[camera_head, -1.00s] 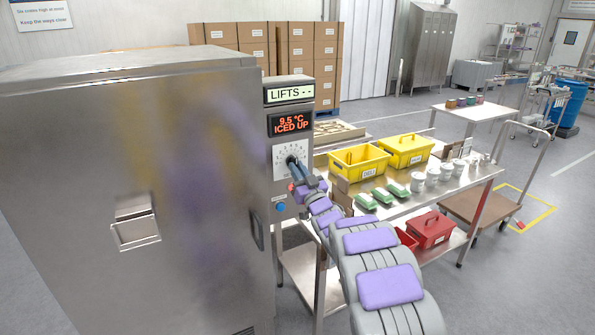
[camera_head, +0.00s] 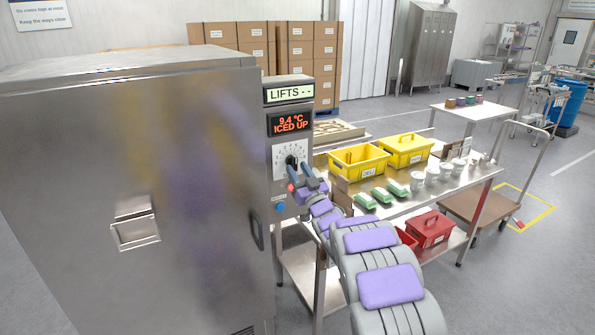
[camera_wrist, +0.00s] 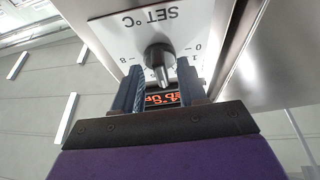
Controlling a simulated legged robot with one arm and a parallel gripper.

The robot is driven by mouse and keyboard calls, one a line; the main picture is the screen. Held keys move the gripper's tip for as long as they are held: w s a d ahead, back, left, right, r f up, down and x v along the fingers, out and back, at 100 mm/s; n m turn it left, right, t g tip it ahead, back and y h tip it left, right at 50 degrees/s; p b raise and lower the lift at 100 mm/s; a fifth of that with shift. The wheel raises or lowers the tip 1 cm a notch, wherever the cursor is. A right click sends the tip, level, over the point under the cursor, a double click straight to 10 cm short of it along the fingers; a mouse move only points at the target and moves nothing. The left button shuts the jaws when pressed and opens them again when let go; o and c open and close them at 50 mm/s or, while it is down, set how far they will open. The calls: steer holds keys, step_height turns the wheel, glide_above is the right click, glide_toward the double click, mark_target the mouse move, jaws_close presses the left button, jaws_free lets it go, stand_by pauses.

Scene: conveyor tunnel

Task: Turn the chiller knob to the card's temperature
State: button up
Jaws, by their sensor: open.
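The chiller's dark round knob (camera_head: 291,160) sits on a white dial plate on the narrow control panel. In the wrist view the knob (camera_wrist: 159,57) appears with upside-down "SET °C" lettering; its narrow pointer end points down the picture. My gripper (camera_head: 304,171) is open and empty, just in front of and below the knob. In the wrist view its two fingers (camera_wrist: 160,85) stand apart, short of the knob. The red display (camera_head: 290,124) reads 9.4 °C ICED UP. The small screen (camera_head: 289,93) above reads LIFTS - -. I cannot make out a temperature card.
The steel chiller cabinet (camera_head: 130,180) fills the left. A steel table (camera_head: 345,200) to the right holds yellow bins (camera_head: 358,162), green packs and white cups, with a red box (camera_head: 430,228) on its lower shelf. A blue button (camera_head: 280,207) is below the dial.

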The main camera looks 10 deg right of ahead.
steer(key=p+v, duration=0.2)
steer(key=v, duration=1.4)
steer(key=shift+s, duration=0.3)
